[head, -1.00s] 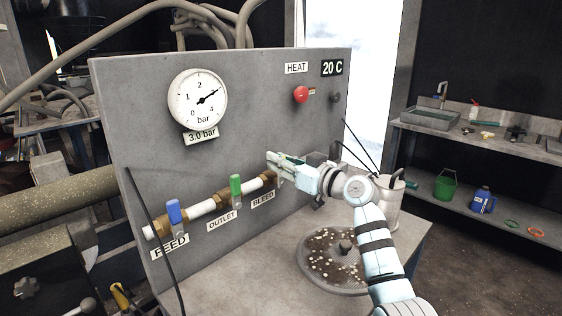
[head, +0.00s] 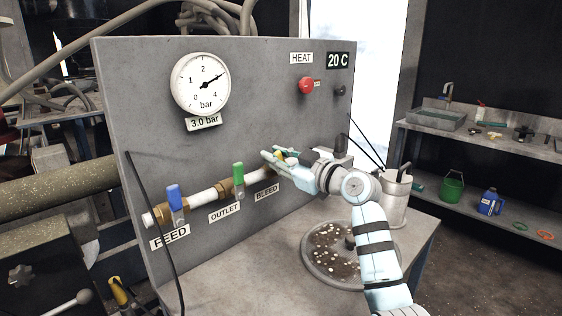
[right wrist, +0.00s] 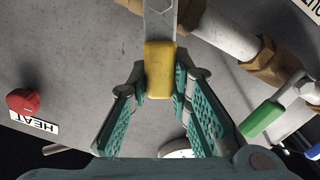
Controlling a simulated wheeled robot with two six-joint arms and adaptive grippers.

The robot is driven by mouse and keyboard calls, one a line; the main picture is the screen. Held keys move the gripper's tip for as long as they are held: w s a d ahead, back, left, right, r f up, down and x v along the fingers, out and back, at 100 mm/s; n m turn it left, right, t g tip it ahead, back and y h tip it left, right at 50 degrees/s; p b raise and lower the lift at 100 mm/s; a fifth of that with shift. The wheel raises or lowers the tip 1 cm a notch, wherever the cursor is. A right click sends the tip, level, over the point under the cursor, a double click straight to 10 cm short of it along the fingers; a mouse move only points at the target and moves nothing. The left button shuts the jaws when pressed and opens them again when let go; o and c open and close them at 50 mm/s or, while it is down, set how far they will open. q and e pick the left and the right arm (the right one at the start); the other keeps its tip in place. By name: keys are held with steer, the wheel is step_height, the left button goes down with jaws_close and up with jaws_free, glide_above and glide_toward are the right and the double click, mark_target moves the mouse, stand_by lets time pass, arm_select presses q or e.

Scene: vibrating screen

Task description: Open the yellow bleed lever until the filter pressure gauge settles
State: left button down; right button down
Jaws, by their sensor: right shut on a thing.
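The yellow bleed lever (right wrist: 160,72) sits between the fingers of my right gripper (right wrist: 160,90) in the right wrist view, and the gripper is shut on it. In the head view my right gripper (head: 281,157) is at the pipe above the BLEED label (head: 267,191), and it mostly hides the lever. The pressure gauge (head: 201,84) has a white dial with its needle pointing up and right. The readout under it (head: 203,122) says 3.0 bar. My left gripper is not in view.
A blue FEED lever (head: 174,197) and a green OUTLET lever (head: 238,174) stand upright on the same pipe. A red HEAT knob (head: 306,86) is on the panel's upper right. A round sieve with dark, speckled material (head: 322,271) lies below my right arm.

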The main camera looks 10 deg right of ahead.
steer(key=shift+s+a+f+n+b, duration=0.15)
steer(key=shift+a+n+b, duration=0.1)
steer(key=shift+n, duration=0.25)
steer(key=shift+s+a+f+n+b, duration=0.15)
steer(key=shift+n+b, duration=0.1)
steer(key=shift+n, duration=0.25)
steer(key=c, duration=1.4)
jaws_free()
steer(key=shift+c, duration=0.2)
steer(key=v, duration=1.2)
